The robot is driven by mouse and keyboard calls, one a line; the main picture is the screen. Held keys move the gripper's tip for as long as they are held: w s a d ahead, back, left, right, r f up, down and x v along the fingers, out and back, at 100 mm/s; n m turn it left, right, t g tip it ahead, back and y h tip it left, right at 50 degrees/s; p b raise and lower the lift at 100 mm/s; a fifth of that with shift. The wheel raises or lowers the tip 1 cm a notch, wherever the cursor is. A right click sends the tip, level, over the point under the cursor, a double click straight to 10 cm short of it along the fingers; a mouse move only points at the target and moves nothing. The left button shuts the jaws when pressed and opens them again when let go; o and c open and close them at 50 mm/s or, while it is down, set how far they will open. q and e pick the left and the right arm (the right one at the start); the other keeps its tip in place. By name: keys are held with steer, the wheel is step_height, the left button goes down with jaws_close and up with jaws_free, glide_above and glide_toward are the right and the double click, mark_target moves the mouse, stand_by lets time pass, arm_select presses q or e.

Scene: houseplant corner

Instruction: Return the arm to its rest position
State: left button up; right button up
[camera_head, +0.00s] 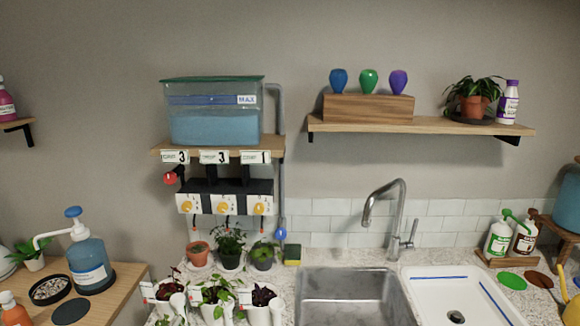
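Neither of my grippers shows in the head view, and no part of either arm can be made out. Whether they hold anything is hidden from me.
A steel sink (355,298) with a tall faucet (386,205) sits in the speckled counter. Potted plants (217,292) crowd its left. A water tank (215,112) stands on a shelf above valves (222,206). A pump bottle (88,262) stands on the left wooden table (118,288).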

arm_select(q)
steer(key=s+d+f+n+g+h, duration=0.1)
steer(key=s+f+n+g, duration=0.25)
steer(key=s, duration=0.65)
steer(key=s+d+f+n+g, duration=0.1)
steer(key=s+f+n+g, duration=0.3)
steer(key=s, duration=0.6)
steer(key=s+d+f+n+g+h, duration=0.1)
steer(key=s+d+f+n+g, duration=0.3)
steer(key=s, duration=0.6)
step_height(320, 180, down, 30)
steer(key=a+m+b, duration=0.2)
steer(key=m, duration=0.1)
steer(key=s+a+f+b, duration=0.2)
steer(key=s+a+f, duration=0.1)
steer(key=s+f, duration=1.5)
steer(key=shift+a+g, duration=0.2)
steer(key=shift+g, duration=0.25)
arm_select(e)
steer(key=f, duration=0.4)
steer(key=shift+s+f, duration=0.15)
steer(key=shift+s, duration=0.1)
